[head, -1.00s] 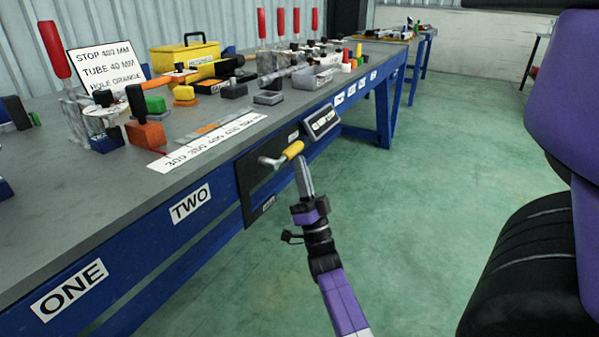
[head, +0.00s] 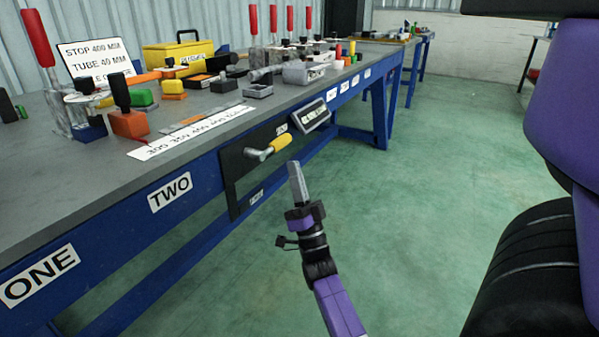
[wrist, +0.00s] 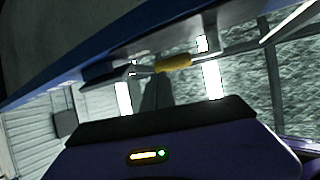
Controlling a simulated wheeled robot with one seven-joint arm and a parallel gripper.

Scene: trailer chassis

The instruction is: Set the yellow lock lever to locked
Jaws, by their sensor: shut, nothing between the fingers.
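The yellow lock lever (head: 279,144) sticks out from a black plate (head: 238,183) on the blue front of the workbench. Its grey metal arm joins the plate at the left, and the yellow grip points to the right and slightly up. It also shows in the wrist view as a yellow grip (wrist: 173,63) near the top middle. My gripper (head: 294,165) is shut and empty. It stands below and a little right of the lever, with a visible gap in the head view. Small labels on the plate are too small to read.
A dark display box (head: 314,115) is mounted right of the lever. The bench top (head: 60,170) carries clamps with red handles, coloured blocks and a yellow toolbox (head: 180,56). The green floor between is clear.

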